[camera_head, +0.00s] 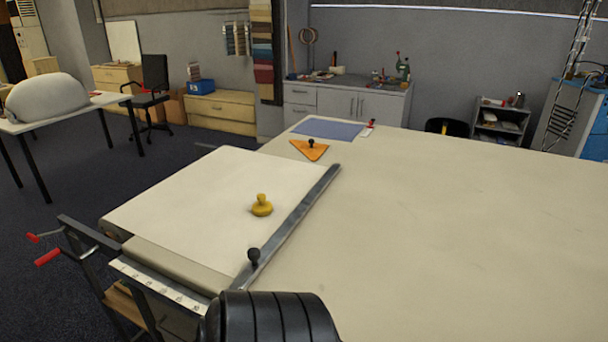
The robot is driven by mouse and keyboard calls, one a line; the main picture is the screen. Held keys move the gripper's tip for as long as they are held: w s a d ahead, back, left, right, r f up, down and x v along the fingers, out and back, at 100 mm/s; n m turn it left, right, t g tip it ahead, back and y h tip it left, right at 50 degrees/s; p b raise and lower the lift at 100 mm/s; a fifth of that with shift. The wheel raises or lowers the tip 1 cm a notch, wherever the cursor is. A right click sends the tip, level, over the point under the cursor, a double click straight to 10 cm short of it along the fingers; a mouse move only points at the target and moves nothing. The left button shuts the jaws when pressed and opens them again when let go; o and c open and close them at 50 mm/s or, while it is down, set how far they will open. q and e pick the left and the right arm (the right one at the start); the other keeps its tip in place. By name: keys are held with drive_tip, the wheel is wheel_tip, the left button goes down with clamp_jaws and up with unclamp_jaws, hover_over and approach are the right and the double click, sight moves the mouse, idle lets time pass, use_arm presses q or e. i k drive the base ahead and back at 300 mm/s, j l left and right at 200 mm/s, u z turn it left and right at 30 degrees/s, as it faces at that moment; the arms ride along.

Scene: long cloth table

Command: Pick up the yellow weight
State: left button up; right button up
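The yellow weight (262,206) stands upright on the white sheet (185,200) on the long cloth table (450,220). It has a round base and a narrower knob on top. It is left of the long grey metal bar (300,215), apart from it. Nothing touches or covers the weight. A black, ribbed part of my own body shows at the bottom edge. Neither gripper is in view.
A black knob (253,256) sits at the bar's near end. An orange triangle (310,149) with a black knob and a blue sheet (328,129) lie at the far end. Red-handled cranks (48,257) stick out at the left. The table's right side is clear.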

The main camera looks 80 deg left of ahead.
sight(261, 208)
drive_tip(key=j+u, duration=0.1)
drive_tip(key=u, duration=2.65)
drive_tip(key=j, duration=0.1)
